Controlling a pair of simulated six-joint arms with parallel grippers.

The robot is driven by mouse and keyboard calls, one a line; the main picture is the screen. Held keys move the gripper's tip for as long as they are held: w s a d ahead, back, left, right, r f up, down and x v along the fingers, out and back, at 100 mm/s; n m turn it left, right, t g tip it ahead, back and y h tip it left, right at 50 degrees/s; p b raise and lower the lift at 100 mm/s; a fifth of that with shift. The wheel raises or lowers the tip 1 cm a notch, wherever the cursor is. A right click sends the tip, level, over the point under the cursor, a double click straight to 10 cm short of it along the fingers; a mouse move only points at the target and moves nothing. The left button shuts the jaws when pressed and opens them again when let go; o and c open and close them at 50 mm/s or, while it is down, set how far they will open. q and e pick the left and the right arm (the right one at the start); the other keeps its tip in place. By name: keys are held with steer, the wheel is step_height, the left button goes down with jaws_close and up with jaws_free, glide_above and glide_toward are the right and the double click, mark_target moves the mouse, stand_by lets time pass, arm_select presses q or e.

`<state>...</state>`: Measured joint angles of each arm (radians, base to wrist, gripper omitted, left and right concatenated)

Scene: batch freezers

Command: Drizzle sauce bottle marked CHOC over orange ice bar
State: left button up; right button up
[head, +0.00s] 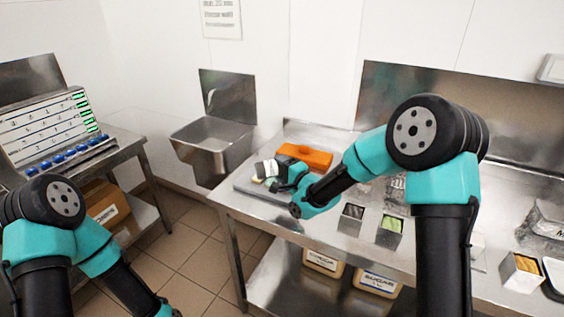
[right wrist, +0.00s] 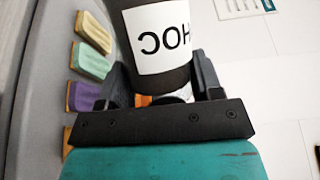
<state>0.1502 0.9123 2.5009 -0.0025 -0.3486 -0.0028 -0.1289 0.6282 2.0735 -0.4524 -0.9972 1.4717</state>
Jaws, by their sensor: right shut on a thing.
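My right gripper (right wrist: 165,88) is shut on a dark sauce bottle (right wrist: 185,68). In the head view, the right gripper (head: 283,178) holds the bottle (head: 266,169) tilted over a grey tray (head: 246,188). The wrist view shows a row of ice bars beside the bottle, including a green bar (right wrist: 90,61). I cannot make out the orange ice bar surely.
An orange block-like object (head: 306,156) lies behind the tray on the steel table (head: 318,238). Small open boxes (head: 390,230) stand to the right. A sink (head: 212,135) is at the back left, with a clear floor gap before it.

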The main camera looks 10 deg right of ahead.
steer(key=shift+f+m+t, duration=0.4)
steer(key=shift+f+m, duration=0.4)
steer(key=shift+m, duration=0.1)
steer(key=shift+f+m, duration=0.1)
steer(key=shift+m, duration=0.4)
steer(key=r+m+t, duration=0.1)
steer(key=m, duration=0.1)
steer(key=d+r+m, duration=0.1)
steer(key=m, duration=0.1)
steer(key=r+m+t, duration=0.1)
steer(key=shift+w+d+m+t, duration=0.1)
steer(key=shift+d+m+t, duration=0.2)
steer(key=shift+m, duration=0.1)
steer(key=n, duration=0.2)
steer(key=n+g, duration=0.1)
steer(key=n, duration=0.1)
steer(key=shift+n+g, duration=0.3)
steer(key=shift+r+n+g, duration=0.5)
steer(key=shift+r+n, duration=0.15)
steer(key=shift+n, duration=0.5)
steer(key=shift+r+n+g, duration=0.5)
steer(key=shift+r+n, duration=0.1)
steer(key=shift+n, duration=0.55)
